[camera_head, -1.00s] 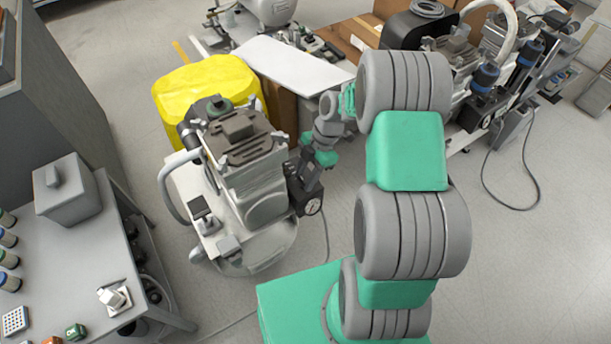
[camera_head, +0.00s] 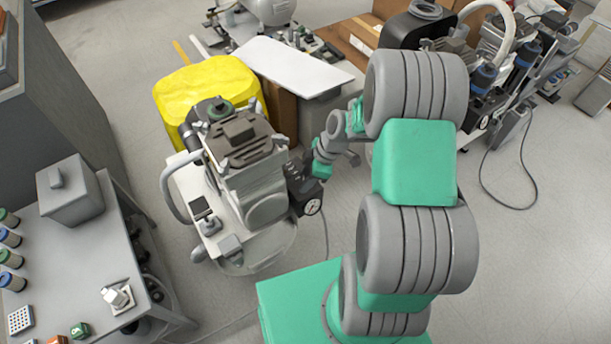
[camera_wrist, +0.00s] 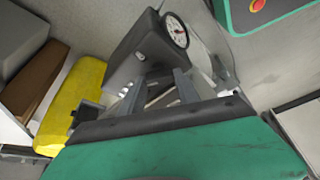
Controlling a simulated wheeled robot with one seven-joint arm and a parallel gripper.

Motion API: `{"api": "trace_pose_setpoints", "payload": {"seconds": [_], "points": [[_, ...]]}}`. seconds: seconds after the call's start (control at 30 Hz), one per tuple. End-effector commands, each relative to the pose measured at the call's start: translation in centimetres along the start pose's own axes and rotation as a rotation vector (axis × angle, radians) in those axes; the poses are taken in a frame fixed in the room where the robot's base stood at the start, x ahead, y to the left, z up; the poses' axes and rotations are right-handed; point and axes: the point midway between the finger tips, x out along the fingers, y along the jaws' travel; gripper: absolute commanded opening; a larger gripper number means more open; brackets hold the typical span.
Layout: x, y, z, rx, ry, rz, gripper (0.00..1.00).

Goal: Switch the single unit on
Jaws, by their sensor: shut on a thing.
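The single unit (camera_head: 262,178) is a grey and white compressor standing on the floor, left of my arm. A black switch box (camera_head: 297,186) with a round white gauge (camera_head: 313,207) is on its right side. In the wrist view the black box (camera_wrist: 138,55) and gauge (camera_wrist: 175,31) lie just beyond the fingers. My gripper (camera_wrist: 158,90) is at the box, its two grey fingers apart with a small part of the box between them. The held part is mostly hidden, and the switch position cannot be told. In the head view my gripper (camera_head: 308,182) largely merges with the box.
A yellow container (camera_head: 205,90) stands behind the unit. A grey table (camera_head: 85,250) with a grey box (camera_head: 68,190) is at the left. More compressor equipment (camera_head: 490,75) stands at the back right. The floor at the right is clear, apart from a black cable (camera_head: 515,205).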

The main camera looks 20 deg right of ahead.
Motion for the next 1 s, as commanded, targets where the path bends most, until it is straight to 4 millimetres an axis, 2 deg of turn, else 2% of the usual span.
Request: {"api": "trace_pose_setpoints", "payload": {"seconds": [0.6, 1.0], "points": [[-0.15, -0.38, -0.24, 0.535, 0.0, 0.223, 0.0], [-0.02, -0.47, -0.32, 0.814, 0.0, 0.339, 0.0]]}}
